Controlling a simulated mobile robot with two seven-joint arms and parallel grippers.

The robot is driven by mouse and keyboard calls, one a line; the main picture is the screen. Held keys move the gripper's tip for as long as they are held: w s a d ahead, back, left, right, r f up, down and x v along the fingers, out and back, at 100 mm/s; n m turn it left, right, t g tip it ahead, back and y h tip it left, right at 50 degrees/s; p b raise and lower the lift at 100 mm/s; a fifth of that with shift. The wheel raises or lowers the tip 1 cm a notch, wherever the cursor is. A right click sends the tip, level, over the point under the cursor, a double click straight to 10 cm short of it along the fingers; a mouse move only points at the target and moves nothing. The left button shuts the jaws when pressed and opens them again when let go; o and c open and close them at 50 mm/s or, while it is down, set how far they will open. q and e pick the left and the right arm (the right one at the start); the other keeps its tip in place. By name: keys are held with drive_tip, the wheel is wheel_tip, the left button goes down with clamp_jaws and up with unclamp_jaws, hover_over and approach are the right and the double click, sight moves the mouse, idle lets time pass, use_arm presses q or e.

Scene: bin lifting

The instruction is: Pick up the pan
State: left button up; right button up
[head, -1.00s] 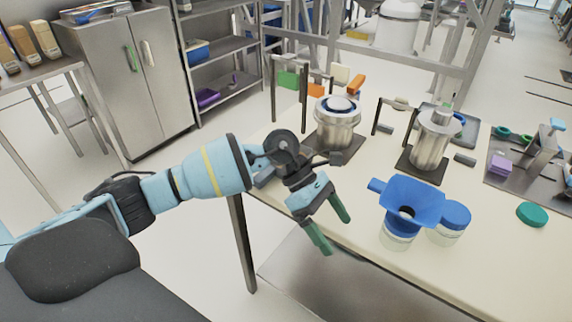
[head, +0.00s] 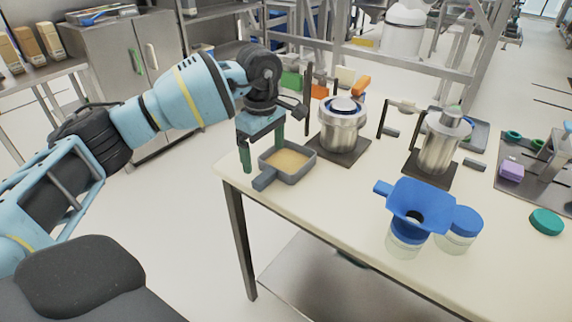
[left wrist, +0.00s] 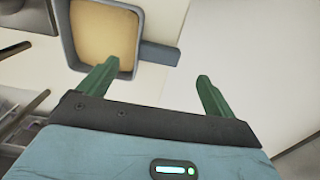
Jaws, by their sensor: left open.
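The pan (head: 291,164) is a small grey square pan with tan contents, resting on the left end of the table. Its short handle (head: 265,179) points toward the table's front left edge. In the left wrist view the pan (left wrist: 67,42) is at the upper left, with its handle (left wrist: 160,53) reaching right between the fingers' lines. My left gripper (head: 262,155) is open and empty above and behind the handle, fingers pointing down; it also shows in the left wrist view (left wrist: 152,82). The fingers look apart from the handle. My right gripper is not in view.
The table (head: 330,195) is bare in front of the pan. A metal pot (head: 341,130) stands on a dark plate right of the pan. A blue funnel on a jar (head: 412,205) and another jar (head: 460,225) stand farther right. A metal grinder-like vessel (head: 440,145) stands behind them.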

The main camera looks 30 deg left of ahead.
sight(265, 174)
use_arm(q)
drive_tip(key=shift+w+a+f, duration=0.1)
drive_tip(key=shift+a+f, duration=0.05)
drive_tip(key=shift+f, duration=3.05)
drive_tip(key=c, duration=1.1)
